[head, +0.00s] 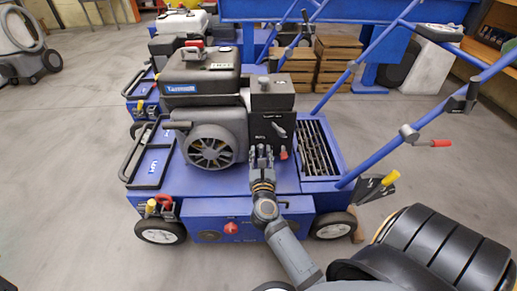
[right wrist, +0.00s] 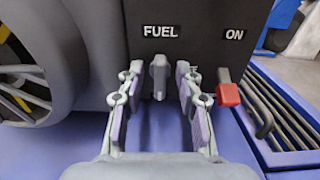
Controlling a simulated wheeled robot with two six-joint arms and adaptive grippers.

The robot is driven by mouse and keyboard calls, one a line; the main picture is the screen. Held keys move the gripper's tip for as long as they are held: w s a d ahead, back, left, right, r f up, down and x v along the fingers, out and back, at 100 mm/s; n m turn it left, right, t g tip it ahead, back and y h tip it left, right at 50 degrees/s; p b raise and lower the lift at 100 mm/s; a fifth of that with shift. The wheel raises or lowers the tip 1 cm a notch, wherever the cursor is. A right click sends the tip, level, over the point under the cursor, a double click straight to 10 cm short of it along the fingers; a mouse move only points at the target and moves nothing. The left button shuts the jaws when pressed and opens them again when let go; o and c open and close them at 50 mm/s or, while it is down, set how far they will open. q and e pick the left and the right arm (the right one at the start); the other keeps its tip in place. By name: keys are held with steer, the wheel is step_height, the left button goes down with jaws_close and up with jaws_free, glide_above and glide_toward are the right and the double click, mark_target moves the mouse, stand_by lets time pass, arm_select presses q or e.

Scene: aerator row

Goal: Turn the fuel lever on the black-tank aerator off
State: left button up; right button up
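The black-tank aerator (head: 205,80) stands in front of me in the head view, with a blue deck and a dark engine. On its dark panel (right wrist: 193,32) in the right wrist view are the labels FUEL and ON. A grey lever (right wrist: 159,77) points up and down just below FUEL. A red-tipped lever (right wrist: 228,92) sits below ON; its red tip also shows in the head view (head: 283,155). My right gripper (head: 262,154) is open, its fingers (right wrist: 157,105) on either side of the grey lever with gaps showing. My left gripper is not in view.
The engine's round fan cover (head: 210,147) is close left of the gripper. A slatted metal tray (head: 317,150) and blue handlebars (head: 425,118) are to the right. Another aerator with a white tank (head: 182,24) stands behind. Grey floor (head: 60,180) is free at left.

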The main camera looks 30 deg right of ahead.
steer(key=shift+s+r, duration=0.1)
jaws_close()
